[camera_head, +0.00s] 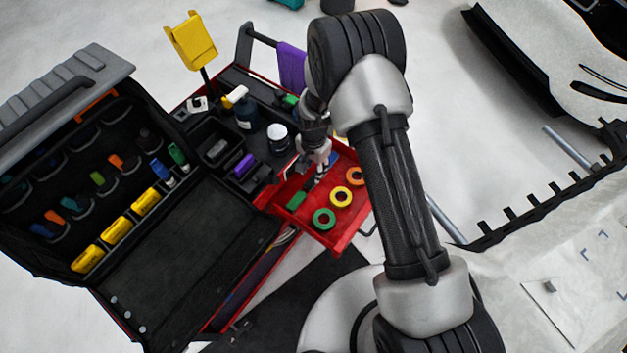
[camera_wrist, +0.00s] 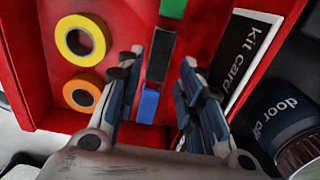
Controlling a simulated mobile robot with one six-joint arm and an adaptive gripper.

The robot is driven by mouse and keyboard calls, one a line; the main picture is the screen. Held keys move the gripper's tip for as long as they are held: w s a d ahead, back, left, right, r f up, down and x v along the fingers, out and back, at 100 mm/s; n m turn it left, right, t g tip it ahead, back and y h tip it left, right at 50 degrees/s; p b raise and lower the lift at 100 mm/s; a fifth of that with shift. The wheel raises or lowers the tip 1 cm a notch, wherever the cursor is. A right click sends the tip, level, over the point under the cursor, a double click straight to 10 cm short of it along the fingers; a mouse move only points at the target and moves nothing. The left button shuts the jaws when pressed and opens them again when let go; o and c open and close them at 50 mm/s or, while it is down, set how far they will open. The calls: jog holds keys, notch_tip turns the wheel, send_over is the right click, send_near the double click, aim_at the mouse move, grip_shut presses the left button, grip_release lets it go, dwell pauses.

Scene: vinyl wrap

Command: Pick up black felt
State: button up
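The black felt (camera_wrist: 161,56) is a small dark block lying in the red tray (camera_wrist: 115,22), in line between a green block (camera_wrist: 173,8) and a blue block (camera_wrist: 148,105). My gripper (camera_wrist: 163,78) is open, with one finger on each side of the line of blocks. The fingertips are near the lower part of the black felt, and the gap between them looks empty. I cannot tell how high they are above the tray. In the head view my gripper (camera_head: 320,164) points down into the red tray (camera_head: 338,238) and partly hides the felt.
A yellow roll (camera_wrist: 81,40) and an orange roll (camera_wrist: 82,92) lie left of my fingers. A kit card (camera_wrist: 246,58) and a door oil bottle (camera_wrist: 283,122) are on the right. The open toolbox (camera_head: 180,240) stands left of the tray, with a purple cloth (camera_head: 291,66) behind.

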notch_tip(320, 180, down, 5)
jog(key=shift+f+b, duration=0.2)
jog(key=shift+b, duration=0.5)
jog(key=shift+c, duration=0.3)
jog(key=c, duration=0.4)
